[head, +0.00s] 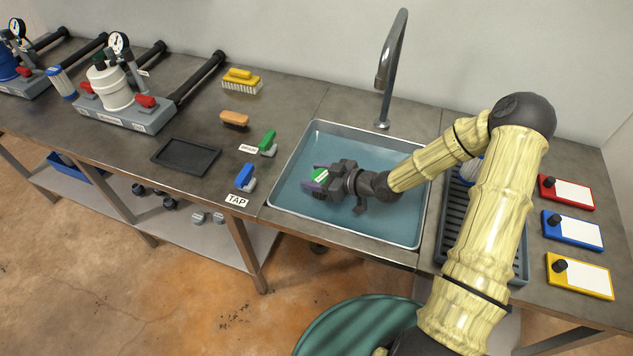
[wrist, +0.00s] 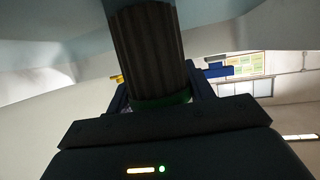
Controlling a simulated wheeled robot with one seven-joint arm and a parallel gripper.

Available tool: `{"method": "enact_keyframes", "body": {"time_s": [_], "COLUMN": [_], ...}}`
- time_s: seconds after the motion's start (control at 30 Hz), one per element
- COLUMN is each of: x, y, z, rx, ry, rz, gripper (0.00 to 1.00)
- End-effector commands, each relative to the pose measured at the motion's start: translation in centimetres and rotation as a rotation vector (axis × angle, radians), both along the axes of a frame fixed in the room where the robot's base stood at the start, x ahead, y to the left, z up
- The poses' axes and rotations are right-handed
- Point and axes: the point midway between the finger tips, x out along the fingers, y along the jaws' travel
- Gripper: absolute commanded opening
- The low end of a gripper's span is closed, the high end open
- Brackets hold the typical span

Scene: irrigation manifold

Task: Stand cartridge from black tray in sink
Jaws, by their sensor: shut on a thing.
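My gripper (head: 316,180) is over the sink (head: 345,229), toward its left side, and is shut on the cartridge. The cartridge's green end (head: 321,175) shows between the fingers in the head view; the rest of it is hidden there. In the wrist view the cartridge (wrist: 150,50) is a dark grey, ribbed cylinder with a green band at the gripper end. I cannot tell whether its far end touches the sink bottom. The sink holds blue water or has a blue floor. The black tray (head: 186,156) on the counter at left is empty.
A tall faucet (head: 390,65) stands behind the sink. A dark rack (head: 453,225) lies right of the sink, partly behind my arm. A manifold with a white housing (head: 110,88) stands farther left.

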Motion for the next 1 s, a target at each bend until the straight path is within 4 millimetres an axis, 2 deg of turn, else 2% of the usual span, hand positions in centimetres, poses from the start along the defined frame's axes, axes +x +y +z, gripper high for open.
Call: {"method": "enact_keyframes", "body": {"time_s": [0.03,0.17,0.57,0.6,0.67,1.0], "x": [-0.1,0.0,0.0,0.0,0.0,0.0], "y": [0.1,0.1,0.1,0.1,0.1,0.1], "z": [-1.0,-2.4,-2.9,-2.8,-2.8,-2.6], "rx": [0.003,0.001,0.002,0.001,0.001,0.001], "ry": [0.005,0.002,0.001,0.001,0.001,0.001], "rz": [0.000,0.001,0.001,0.001,0.001,0.001], "gripper": [0.26,0.26,0.26,0.60,0.72,0.74]}}
